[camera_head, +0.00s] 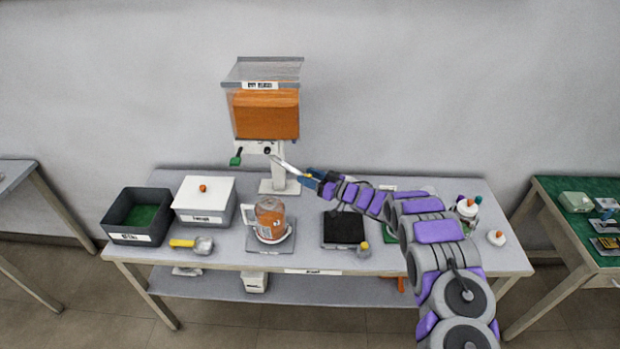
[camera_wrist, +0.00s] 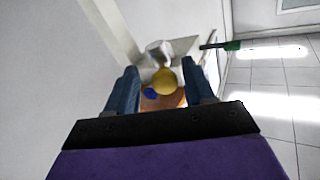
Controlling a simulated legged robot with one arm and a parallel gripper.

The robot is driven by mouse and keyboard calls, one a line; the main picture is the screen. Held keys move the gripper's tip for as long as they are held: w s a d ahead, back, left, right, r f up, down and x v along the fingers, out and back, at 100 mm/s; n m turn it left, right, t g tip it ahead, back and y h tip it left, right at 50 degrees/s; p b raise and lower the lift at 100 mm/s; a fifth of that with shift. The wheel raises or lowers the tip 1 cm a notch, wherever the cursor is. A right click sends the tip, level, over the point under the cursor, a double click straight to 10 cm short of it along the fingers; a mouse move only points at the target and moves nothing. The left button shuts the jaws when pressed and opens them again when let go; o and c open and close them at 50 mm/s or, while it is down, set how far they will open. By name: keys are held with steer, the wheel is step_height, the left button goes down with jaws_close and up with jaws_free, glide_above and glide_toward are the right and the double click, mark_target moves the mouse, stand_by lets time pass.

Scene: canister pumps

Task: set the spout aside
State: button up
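The dispenser (camera_head: 266,114) stands at the back of the table, a clear-topped hopper filled with orange. The spout (camera_head: 286,163), a pale slanted tube, runs from its front down toward my gripper. My gripper (camera_head: 309,179) is at the tube's lower right end. In the wrist view my gripper (camera_wrist: 164,72) has its two blue fingers apart. A round yellow end piece (camera_wrist: 165,81) shows between them, with gaps on both sides and a pale part behind it. Whether it touches a finger is not clear. A small blue spot is beside it.
A clear jug (camera_head: 270,218) with orange contents stands on a grey plate below. Left are a white-lidded box (camera_head: 205,200), a dark open bin (camera_head: 137,215) and a yellow-handled scoop (camera_head: 191,244). A black pad (camera_head: 344,229) is right of the jug. A green lever (camera_head: 236,157) hangs at the dispenser's left.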

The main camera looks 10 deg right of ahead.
steer(key=p+v, duration=0.1)
steer(key=v, duration=1.6)
steer(key=shift+d, duration=0.25)
